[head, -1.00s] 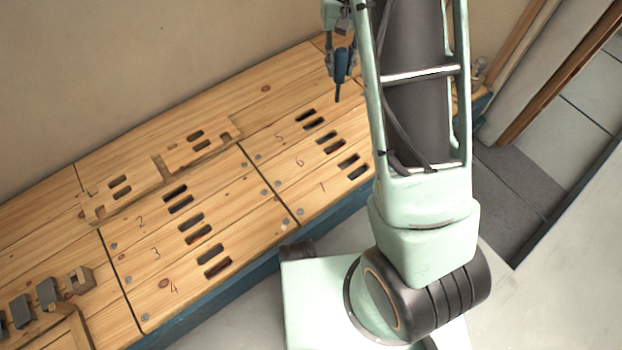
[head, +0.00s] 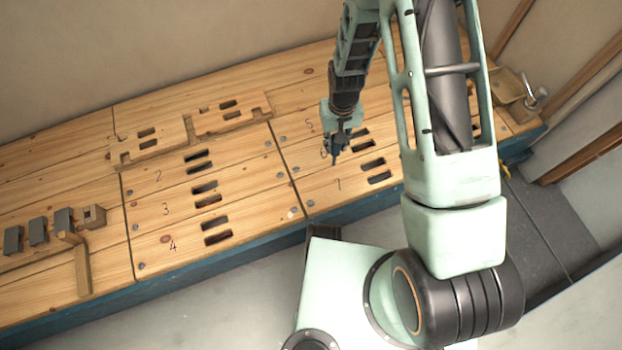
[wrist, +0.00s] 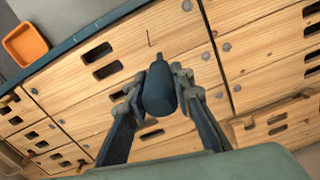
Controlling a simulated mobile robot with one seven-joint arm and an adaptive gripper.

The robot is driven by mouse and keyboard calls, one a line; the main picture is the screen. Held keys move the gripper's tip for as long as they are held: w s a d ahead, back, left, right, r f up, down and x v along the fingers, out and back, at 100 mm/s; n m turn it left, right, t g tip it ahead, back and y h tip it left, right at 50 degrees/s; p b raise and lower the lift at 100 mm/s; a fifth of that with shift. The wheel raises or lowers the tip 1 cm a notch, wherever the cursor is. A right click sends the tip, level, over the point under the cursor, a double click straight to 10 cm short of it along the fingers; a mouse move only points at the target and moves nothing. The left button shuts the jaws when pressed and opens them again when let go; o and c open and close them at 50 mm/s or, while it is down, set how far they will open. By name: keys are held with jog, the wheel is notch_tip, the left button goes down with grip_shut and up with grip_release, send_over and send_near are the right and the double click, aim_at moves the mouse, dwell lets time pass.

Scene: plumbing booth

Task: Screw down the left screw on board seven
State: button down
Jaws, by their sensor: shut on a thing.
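Board seven (head: 325,189) is the front wooden board of the right-hand section, marked 7, with two dark slots. Its left screw (head: 310,202) is a small grey head near the seam. In the wrist view the board (wrist: 125,55) is at top, with the screw (wrist: 187,5) at the upper edge. My gripper (head: 340,138) is shut on a dark blue driver (wrist: 160,90). The driver's thin bit (head: 334,159) points down over board six, behind and right of the screw, apart from it. Whether the bit clears the wood is hard to tell.
Boards two, three and four (head: 230,222) lie left of the seam. Grey blocks (head: 38,232) and a wooden frame stand far left. A metal clamp-like piece (head: 535,98) is at the bench's right end. An orange bin (wrist: 25,45) sits on the floor.

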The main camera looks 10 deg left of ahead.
jog(key=s+a+f+n, duration=0.2)
jog(key=s+a+f, duration=0.45)
jog(key=s, duration=0.25)
jog(key=shift+f+b, duration=2.5)
jog(key=shift+f, duration=1.2)
notch_tip(320, 180, up, 8)
jog(key=m+p, duration=0.8)
jog(key=m, duration=1.1)
jog(key=shift+s+d, duration=0.2)
jog(key=shift+d, duration=0.15)
